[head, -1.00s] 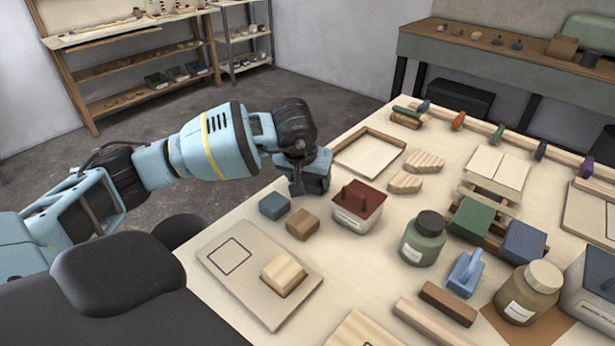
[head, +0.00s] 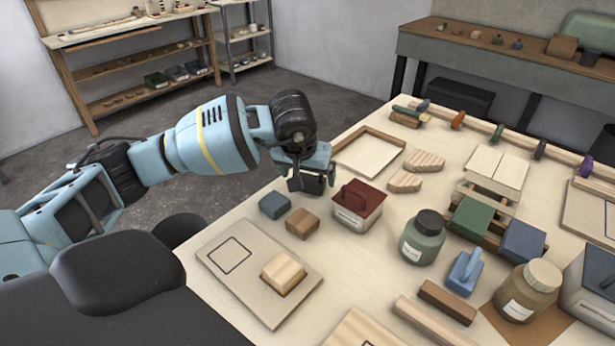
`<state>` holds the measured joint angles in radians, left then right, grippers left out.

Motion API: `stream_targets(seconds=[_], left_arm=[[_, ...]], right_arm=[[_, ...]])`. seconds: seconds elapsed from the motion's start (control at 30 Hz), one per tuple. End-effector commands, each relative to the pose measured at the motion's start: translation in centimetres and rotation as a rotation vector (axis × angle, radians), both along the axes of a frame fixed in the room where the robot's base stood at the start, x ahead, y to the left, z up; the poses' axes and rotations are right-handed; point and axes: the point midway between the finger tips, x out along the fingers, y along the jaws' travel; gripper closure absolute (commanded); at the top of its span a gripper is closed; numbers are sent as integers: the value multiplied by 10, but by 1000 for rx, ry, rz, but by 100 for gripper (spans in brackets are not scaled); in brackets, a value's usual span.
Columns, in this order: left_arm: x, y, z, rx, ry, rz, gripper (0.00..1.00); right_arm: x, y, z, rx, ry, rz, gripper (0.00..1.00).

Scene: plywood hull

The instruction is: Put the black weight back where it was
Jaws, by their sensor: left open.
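I cannot make out a separate black weight in the head view. My left gripper (head: 313,180) is open above the table's left edge, behind the blue block and the red-lidded box. A dark part shows at its jaws, and I cannot tell whether it belongs to the gripper. A beige board (head: 222,272) lies at the near left of the table. It has an empty dark square outline (head: 235,255) and a pale wooden block (head: 284,272) on it. My right gripper is not in view.
A blue block (head: 274,205), a brown block (head: 302,223) and a red-lidded box (head: 358,205) stand near the gripper. A shallow wooden tray (head: 371,135) lies behind. A green jar (head: 423,238) and a brown jar (head: 527,290) stand to the right.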

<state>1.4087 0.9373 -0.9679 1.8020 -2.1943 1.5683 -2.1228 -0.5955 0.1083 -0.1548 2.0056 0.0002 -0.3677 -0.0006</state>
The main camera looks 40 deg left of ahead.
Motion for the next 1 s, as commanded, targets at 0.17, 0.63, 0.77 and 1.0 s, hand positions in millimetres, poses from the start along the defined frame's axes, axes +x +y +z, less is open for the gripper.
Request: stream_targets(seconds=[0.17,0.63,0.77,1.0], left_arm=[[-13,-4,36,-1,-7,-1,10],[-36,-12,93,0,-1,0,10],[-37,-12,95,0,0,0,10],[-37,-12,95,0,0,0,10]], right_arm=[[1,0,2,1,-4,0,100],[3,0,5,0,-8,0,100],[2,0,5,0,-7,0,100],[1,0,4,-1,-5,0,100]])
